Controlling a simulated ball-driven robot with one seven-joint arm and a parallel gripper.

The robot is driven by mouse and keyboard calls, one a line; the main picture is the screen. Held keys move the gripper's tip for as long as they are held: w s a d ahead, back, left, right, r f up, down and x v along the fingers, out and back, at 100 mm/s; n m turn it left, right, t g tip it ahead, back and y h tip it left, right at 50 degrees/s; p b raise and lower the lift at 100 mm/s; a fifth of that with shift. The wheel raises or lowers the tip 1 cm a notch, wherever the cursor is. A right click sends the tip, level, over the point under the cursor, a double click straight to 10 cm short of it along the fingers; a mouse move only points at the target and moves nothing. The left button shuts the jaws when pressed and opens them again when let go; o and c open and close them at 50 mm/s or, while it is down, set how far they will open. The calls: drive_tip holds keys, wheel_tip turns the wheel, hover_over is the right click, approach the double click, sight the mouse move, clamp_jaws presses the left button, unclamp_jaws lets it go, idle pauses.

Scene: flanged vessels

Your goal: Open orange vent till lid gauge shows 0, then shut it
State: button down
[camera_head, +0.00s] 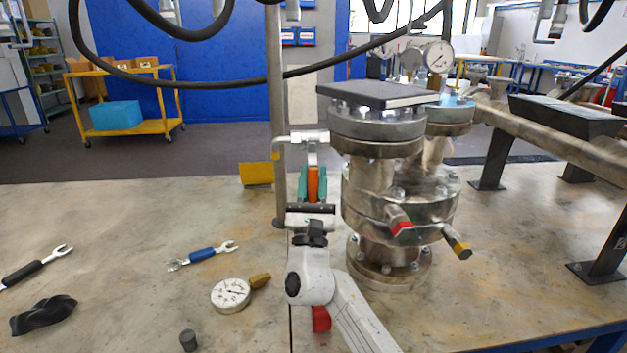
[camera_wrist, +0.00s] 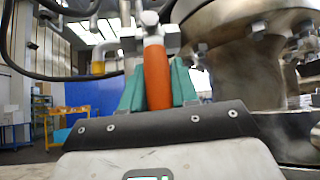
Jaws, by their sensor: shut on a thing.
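The orange vent handle (camera_head: 312,185) hangs straight down from a small metal valve on the left side of the flanged vessel (camera_head: 385,180). My gripper (camera_head: 313,174) has its teal fingers closed around that handle, one on each side. In the wrist view the orange handle (camera_wrist: 157,78) stands upright in the picture between the teal fingers of my gripper (camera_wrist: 157,88). A round white gauge (camera_head: 439,57) stands above the vessel at the right; its needle is too small to read in the head view. The wrist view does not show this dial.
A black slab (camera_head: 377,94) lies on the vessel top. Red-ended (camera_head: 400,228) and yellow-ended (camera_head: 459,244) levers stick out lower down. A loose gauge (camera_head: 230,294), a blue-handled wrench (camera_head: 205,254) and a black-handled wrench (camera_head: 37,264) lie on the table (camera_head: 120,220). A pole stands left of my gripper.

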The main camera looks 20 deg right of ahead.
drive_tip(key=shift+f, duration=0.1)
drive_tip(key=c, duration=0.9)
unclamp_jaws()
drive_tip(key=shift+c, duration=0.2)
drive_tip(key=v, duration=1)
drive_tip(key=shift+s+f, duration=0.25)
drive_tip(key=shift+f, duration=0.05)
drive_tip(key=shift+a, duration=0.1)
